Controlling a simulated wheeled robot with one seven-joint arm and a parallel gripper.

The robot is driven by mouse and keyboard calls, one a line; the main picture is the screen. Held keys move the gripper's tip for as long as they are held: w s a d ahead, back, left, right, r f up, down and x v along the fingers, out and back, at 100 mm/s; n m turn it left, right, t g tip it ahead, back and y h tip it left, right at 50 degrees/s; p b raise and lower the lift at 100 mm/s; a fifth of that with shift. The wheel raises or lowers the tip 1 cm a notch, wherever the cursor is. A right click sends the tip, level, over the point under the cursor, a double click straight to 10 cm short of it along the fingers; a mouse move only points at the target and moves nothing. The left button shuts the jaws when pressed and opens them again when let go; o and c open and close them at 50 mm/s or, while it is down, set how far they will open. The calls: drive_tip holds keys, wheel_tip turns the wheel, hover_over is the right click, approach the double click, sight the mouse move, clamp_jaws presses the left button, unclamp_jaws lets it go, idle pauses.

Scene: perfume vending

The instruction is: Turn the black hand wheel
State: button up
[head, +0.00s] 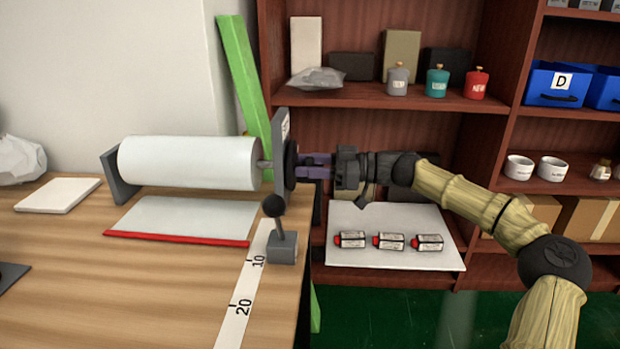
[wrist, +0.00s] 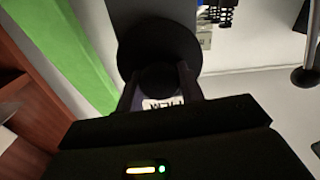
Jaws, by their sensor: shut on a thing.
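The black hand wheel (head: 291,166) is on the outer side of the grey upright plate (head: 281,135) at the right end of the white roll (head: 190,162). In the wrist view, the wheel (wrist: 158,40) is a dark round disc with a smaller black hub in front. My gripper (head: 301,166) reaches the wheel from the right, roughly level. In the wrist view, my gripper (wrist: 158,84) has its two fingers on either side of the hub, shut on it. A white label with dark letters shows between the fingers. The hub's lower part is hidden by my gripper.
A lever (head: 282,243) with a black ball stands on the table's right edge (head: 300,285). A green post (head: 244,80) leans behind the plate. Shelves (head: 400,97) with jars stand behind my arm. A white board (head: 395,252) with small red-ended packs lies below it.

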drive_tip(key=n+b, duration=0.1)
drive_tip(key=n, duration=0.1)
drive_tip(key=n+b, duration=0.1)
drive_tip(key=n, duration=0.1)
drive_tip(key=n+b, duration=0.1)
drive_tip(key=b, duration=0.1)
drive_tip(key=shift+f+n, duration=0.25)
drive_tip(key=shift+n, duration=0.15)
drive_tip(key=n+b, duration=0.2)
drive_tip(key=n, duration=0.3)
drive_tip(key=shift+s+r, duration=0.1)
drive_tip(key=shift+n, duration=0.3)
drive_tip(key=o, duration=1)
drive_tip(key=shift+d+r, duration=0.1)
